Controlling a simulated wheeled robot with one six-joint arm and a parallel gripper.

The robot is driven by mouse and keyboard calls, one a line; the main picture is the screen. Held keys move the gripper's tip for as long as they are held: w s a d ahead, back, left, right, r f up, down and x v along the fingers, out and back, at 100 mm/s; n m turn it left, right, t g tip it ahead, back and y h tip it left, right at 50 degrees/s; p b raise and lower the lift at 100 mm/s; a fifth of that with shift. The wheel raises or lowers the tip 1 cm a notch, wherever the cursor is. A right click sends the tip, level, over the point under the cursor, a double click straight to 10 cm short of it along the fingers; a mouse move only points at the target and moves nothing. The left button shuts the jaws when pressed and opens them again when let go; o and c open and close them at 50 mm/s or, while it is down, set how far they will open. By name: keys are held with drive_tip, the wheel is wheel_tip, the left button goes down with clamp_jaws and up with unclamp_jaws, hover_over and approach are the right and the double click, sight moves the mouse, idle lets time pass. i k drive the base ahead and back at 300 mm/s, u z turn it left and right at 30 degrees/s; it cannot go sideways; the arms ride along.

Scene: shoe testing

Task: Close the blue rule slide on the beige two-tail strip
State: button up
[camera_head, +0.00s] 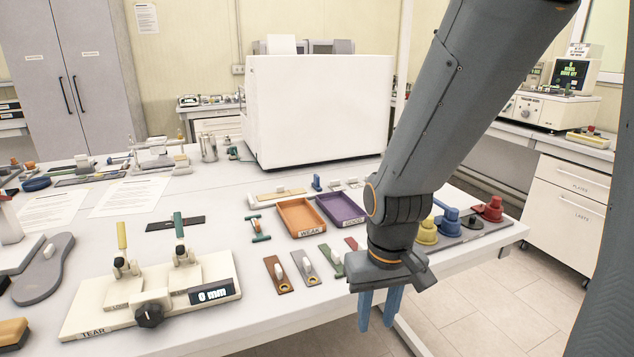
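A flat beige strip (280,194) lies on the white table behind the orange tray; its tails cannot be made out at this size. A small upright blue piece (317,183) stands just right of it, likely the blue rule slide; whether it touches the strip is unclear. My gripper (377,326) points down at the table's front edge, to the right of and nearer than both. Its two blue fingers are apart with nothing visible between them.
An orange tray (302,232) marked WEAK and a purple tray (341,222) stand between my gripper and the strip. Several small samples lie in front of the trays. A tear tester (150,300) reading 0 mm stands left. Coloured knobs (449,219) stand right; a large white box is behind.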

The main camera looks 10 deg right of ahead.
sight(316, 184)
drive_tip(key=u, duration=1)
drive_tip(key=k, duration=0.6)
drive_tip(key=z, duration=0.6)
drive_tip(key=i, duration=1.5)
